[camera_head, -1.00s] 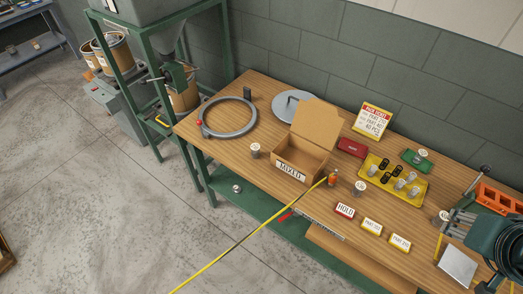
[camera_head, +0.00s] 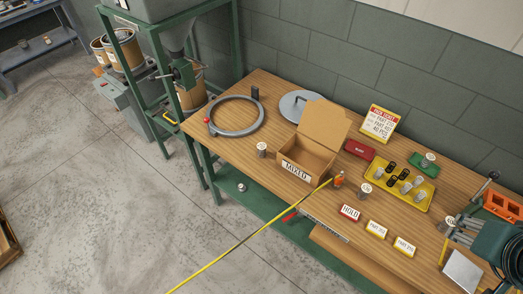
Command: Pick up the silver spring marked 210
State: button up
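A yellow tray (camera_head: 421,203) on the wooden bench holds several small springs, some silver (camera_head: 406,187) and some black (camera_head: 392,168). Silver spring-like cylinders also stand outside the tray. One (camera_head: 262,149) is left of the box and one (camera_head: 364,191) is in front of the tray. Another (camera_head: 428,160) stands at a green block (camera_head: 417,165), and one (camera_head: 446,224) is at the right. Any number on them is too small to read, so I cannot tell which is 210. My gripper is not in view.
An open cardboard box marked MIXED (camera_head: 297,170) stands mid-bench beside a grey ring (camera_head: 235,117). HOLD (camera_head: 350,213) and part cards (camera_head: 376,229) line the front. A green machine (camera_head: 497,243) occupies the right end.

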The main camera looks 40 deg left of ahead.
jog(key=w+a+r+n+g+y+p, duration=0.15)
jog(key=w+a+n, duration=0.35)
jog(key=w+a, duration=0.75)
jog(key=w+a+f+n+g, duration=0.1)
jog(key=w+a+n, duration=0.1)
jog(key=a, duration=0.8)
jog(key=w+a+f+n+g, duration=0.2)
jog(key=a, duration=0.7)
jog(key=n+g+h+p, duration=0.2)
jog(key=n+g, duration=0.1)
jog(key=n, duration=0.5)
send_over(261, 146)
jog(key=shift+y, duration=0.25)
jog(key=f, duration=1.9)
jog(key=shift+w+d, duration=0.2)
jog(key=shift+w, duration=0.05)
jog(key=shift+s+a+f, duration=0.15)
jog(key=shift+s+a, duration=0.05)
jog(key=shift+a, duration=0.05)
